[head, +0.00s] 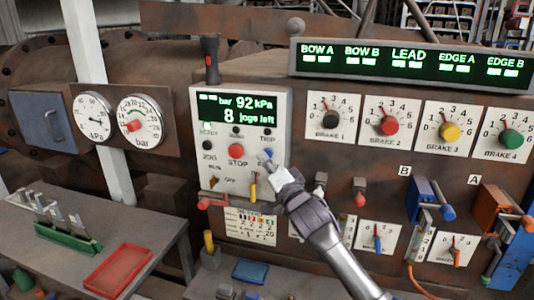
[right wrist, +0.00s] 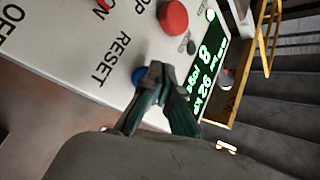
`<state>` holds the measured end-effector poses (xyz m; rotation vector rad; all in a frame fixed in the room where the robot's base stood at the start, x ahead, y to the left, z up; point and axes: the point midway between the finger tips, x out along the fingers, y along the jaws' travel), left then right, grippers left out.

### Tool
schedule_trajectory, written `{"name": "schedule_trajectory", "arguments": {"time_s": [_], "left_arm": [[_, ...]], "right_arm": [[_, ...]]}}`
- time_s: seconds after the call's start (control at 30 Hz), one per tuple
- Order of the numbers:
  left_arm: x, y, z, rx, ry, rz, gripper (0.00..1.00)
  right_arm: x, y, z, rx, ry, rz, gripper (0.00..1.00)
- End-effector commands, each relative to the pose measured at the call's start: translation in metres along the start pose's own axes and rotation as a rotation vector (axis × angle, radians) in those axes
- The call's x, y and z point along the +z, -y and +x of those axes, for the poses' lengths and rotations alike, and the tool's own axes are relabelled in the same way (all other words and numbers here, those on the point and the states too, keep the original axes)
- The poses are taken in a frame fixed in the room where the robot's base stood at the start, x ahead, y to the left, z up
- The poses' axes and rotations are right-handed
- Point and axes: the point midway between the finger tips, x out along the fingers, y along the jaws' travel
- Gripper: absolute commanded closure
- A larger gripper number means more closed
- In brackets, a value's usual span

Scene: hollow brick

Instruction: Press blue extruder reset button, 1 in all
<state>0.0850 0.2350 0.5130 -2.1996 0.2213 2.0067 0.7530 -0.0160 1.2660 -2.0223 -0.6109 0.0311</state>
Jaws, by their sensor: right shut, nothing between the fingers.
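The blue reset button (head: 268,153) sits at the right side of the white control panel (head: 281,118) in the head view. In the right wrist view the blue button (right wrist: 138,76) shows beside the word RESET, partly hidden by my fingertips. My right gripper (head: 264,161) is shut and empty, its tips at or very close to the button; I cannot tell whether they touch it. The shut fingertips also show in the right wrist view (right wrist: 155,70). My left gripper is not in view.
A red stop button (head: 236,151) is left of the blue one. The green display (head: 237,109) reads 92 kPa and 8 jogs left. Below are a yellow-handled lever (head: 253,187) and a red knob (head: 203,203). Brake dials (head: 389,124) line the right.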

Motion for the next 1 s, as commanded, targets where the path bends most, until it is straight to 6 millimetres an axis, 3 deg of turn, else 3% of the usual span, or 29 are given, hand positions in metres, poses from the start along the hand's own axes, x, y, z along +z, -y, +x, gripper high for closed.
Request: {"name": "schedule_trajectory", "arguments": {"time_s": [0.47, 1.0], "left_arm": [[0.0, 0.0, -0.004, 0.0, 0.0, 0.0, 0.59], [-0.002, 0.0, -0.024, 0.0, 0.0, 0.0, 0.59]], "right_arm": [[0.004, 0.005, -0.006, 0.0, 0.0, 0.001, 1.0], [0.027, 0.029, -0.038, 0.0, 0.0, 0.001, 1.0]]}}
